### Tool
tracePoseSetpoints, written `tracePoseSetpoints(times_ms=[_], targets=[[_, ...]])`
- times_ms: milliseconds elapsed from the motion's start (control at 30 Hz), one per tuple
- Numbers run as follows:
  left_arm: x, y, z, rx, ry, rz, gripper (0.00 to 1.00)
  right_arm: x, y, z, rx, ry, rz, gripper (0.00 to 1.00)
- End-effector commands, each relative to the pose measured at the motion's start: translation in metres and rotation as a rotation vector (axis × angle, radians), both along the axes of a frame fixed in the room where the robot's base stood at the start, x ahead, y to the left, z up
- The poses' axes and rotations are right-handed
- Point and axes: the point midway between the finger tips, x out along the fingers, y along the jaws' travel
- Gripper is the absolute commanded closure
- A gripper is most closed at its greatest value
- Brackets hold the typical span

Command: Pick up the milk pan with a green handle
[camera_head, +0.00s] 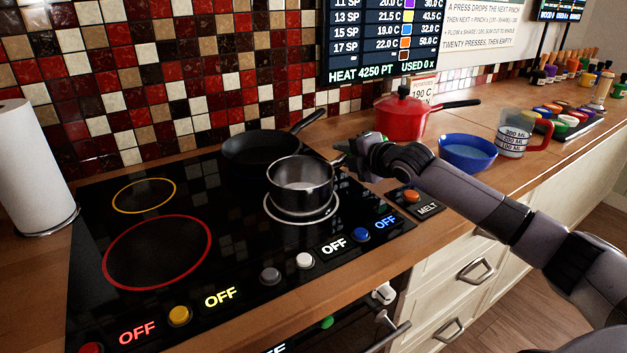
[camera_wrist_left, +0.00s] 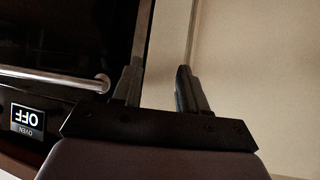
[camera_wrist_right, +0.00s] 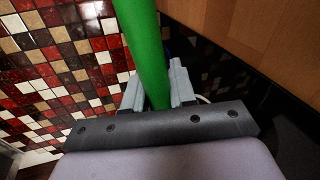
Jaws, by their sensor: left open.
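The milk pan (camera_head: 301,184), a small dark metal pan, is at the white-ringed burner at the front right of the hob. I cannot tell whether its base touches the glass. Its green handle (camera_wrist_right: 146,45) runs between the fingers of my right gripper (camera_wrist_right: 158,88), which are closed against both sides. In the head view my right gripper (camera_head: 352,158) covers most of the handle, to the right of the pan. My left gripper (camera_wrist_left: 158,90) shows only in its wrist view, open and empty, low in front of the cabinet front near the oven.
A black frying pan (camera_head: 258,150) stands close behind the milk pan. A red lidded pot (camera_head: 400,120), a blue bowl (camera_head: 467,153) and a measuring cup (camera_head: 513,140) stand on the right counter. A paper roll (camera_head: 35,170) stands at left. The left burners are bare.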

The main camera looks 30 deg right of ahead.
Motion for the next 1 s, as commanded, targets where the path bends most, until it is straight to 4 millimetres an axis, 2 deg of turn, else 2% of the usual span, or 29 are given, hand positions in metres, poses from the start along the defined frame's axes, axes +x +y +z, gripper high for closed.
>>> tracePoseSetpoints(times_ms=[333, 533, 667, 1000], targets=[[0.001, 0.0, 0.001, 0.0, -0.002, 0.0, 0.57, 0.0, 0.0, 0.005, 0.004, -0.005, 0.0, 1.0], [0.001, 0.0, 0.002, 0.0, -0.002, 0.001, 0.57, 0.001, 0.0, 0.024, 0.003, -0.009, 0.0, 1.0], [0.001, 0.0, 0.005, 0.0, -0.002, 0.001, 0.57, 0.001, 0.0, 0.05, 0.003, -0.011, -0.001, 1.0], [0.001, 0.0, 0.013, 0.0, -0.003, 0.001, 0.57, 0.0, 0.0, 0.145, 0.004, -0.011, 0.0, 1.0]])
